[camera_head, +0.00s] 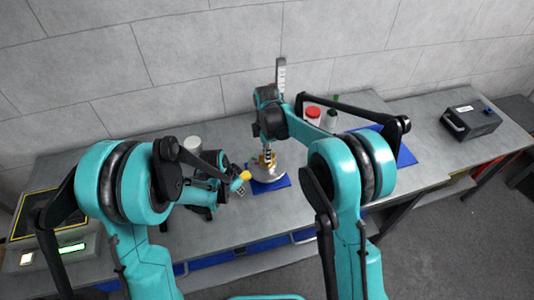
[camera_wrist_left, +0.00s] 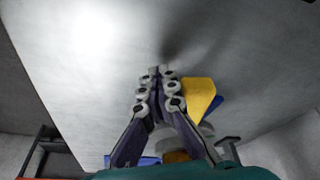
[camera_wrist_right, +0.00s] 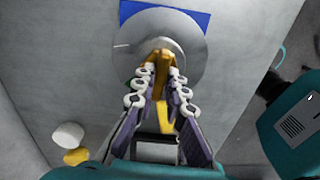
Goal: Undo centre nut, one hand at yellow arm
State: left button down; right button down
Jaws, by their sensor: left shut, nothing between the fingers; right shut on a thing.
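A grey metal disc (camera_head: 268,173) with a gold-coloured centre lies on a blue mat (camera_head: 283,183) on the bench. My right gripper (camera_head: 267,152) comes down over the disc's middle. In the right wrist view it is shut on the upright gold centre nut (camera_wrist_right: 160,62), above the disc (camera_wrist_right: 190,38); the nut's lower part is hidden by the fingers. The yellow arm's end (camera_head: 244,176) is just left of the disc. My left gripper (camera_head: 240,192) is shut and empty beside it. In the left wrist view the yellow piece (camera_wrist_left: 201,98) is right of the closed fingertips (camera_wrist_left: 160,72), seemingly apart.
A light grey cylinder (camera_head: 193,144) stands at the back left. A red-lidded jar (camera_head: 313,113) and a bottle are behind my right arm. A dark grey box with a handle (camera_head: 470,121) sits far right. A panel with a lit green display (camera_head: 72,248) is at left.

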jog(key=n, duration=0.4)
jog(key=shift+n, duration=0.4)
pick_arm(q)
jog(key=shift+w+a, duration=0.1)
jog(key=shift+w, duration=0.05)
jog(key=shift+w+a, duration=0.35)
jog(key=shift+w, duration=0.25)
jog(key=shift+w+a, duration=0.3)
jog(key=shift+w, duration=0.3)
jog(key=shift+w+a, duration=0.2)
jog(key=shift+w, duration=0.4)
jog(key=shift+w+a, duration=0.25)
jog(key=shift+w, duration=0.6)
jog(key=shift+w, duration=0.1)
